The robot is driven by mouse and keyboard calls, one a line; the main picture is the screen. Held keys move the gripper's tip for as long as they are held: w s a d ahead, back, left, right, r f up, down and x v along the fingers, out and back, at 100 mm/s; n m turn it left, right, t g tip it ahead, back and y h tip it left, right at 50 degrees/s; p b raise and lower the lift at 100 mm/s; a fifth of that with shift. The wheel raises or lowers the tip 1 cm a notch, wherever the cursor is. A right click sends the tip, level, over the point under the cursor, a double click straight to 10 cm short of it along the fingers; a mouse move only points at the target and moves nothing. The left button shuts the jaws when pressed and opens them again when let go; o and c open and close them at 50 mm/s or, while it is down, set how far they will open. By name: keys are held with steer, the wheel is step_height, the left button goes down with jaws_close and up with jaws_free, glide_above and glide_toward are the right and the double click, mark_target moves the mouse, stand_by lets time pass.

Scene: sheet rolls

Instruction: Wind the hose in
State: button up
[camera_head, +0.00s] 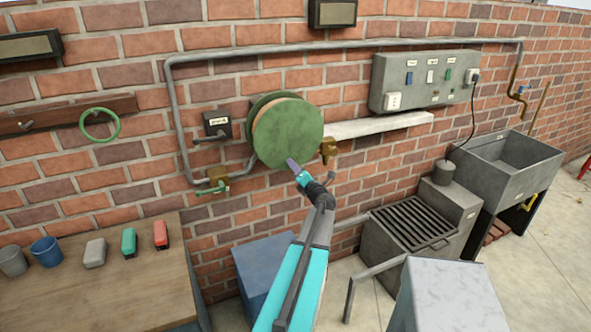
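A green round reel (290,133) is mounted on the brick wall at the upper middle. A tan band shows around its edge; I cannot tell whether this is wound hose. No loose length of hose is clearly visible. My gripper (299,172) is at the reel's lower edge, reaching up from below in front of it. A small purple piece is at its tip, and I cannot tell whether it is a handle or part of the gripper. The fingers are too small to show whether they are open or shut. A brass fitting (328,149) sits just right of the reel.
A brass tap (217,180) and grey pipe (176,110) are left of the reel. A pale ledge (380,125) and switch panel (425,80) are to the right. A wooden bench (100,290) with cups stands lower left. A blue box (262,268) is below.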

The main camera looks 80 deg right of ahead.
steer(key=shift+s+a, duration=0.1)
steer(key=b+v, duration=0.4)
steer(key=v, duration=0.9)
steer(key=shift+s+a, duration=0.15)
steer(key=shift+a, duration=0.05)
steer(key=shift+r, duration=0.15)
stand_by(0.4)
